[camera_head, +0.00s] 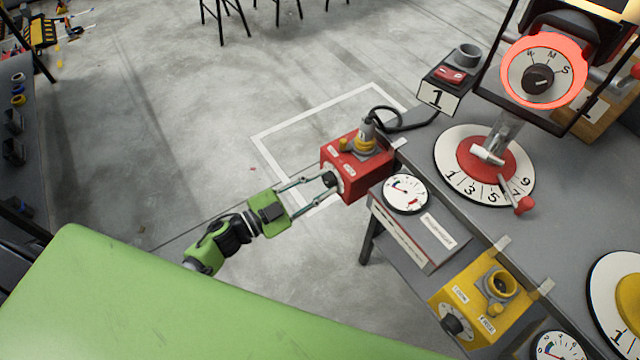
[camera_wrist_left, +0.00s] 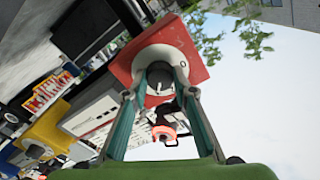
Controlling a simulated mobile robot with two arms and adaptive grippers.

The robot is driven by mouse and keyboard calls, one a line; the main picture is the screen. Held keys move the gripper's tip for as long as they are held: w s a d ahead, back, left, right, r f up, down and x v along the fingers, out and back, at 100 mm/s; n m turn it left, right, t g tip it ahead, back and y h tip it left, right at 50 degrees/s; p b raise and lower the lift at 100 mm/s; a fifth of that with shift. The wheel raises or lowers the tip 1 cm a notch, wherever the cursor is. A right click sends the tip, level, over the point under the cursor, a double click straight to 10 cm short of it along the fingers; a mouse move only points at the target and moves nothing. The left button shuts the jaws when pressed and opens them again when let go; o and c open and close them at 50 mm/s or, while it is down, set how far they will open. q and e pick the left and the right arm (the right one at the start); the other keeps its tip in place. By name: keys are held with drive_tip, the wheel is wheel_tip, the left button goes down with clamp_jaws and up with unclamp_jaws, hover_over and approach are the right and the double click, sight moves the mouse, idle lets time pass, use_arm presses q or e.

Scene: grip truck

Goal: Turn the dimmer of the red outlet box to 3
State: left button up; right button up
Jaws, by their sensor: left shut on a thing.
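The red outlet box (camera_head: 362,172) is fixed at the table's left edge, with a grey and yellow socket on its top. Its dimmer is a dark knob (camera_head: 331,180) on a pale round dial on the face toward my arm. My left gripper (camera_head: 328,184) is shut on this knob, one finger on each side. In the left wrist view the red box (camera_wrist_left: 195,50) fills the upper middle, and the knob (camera_wrist_left: 160,82) sits between my fingertips (camera_wrist_left: 160,88). The dial's numbers and the knob's setting are too small to read. My right gripper is not in view.
A round white gauge (camera_head: 405,194) lies beside the red box. A yellow outlet box (camera_head: 478,304) is further along the table edge.

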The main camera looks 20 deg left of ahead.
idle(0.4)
use_arm(q)
drive_tip(key=o, duration=1.1)
drive_tip(key=v, duration=1.2)
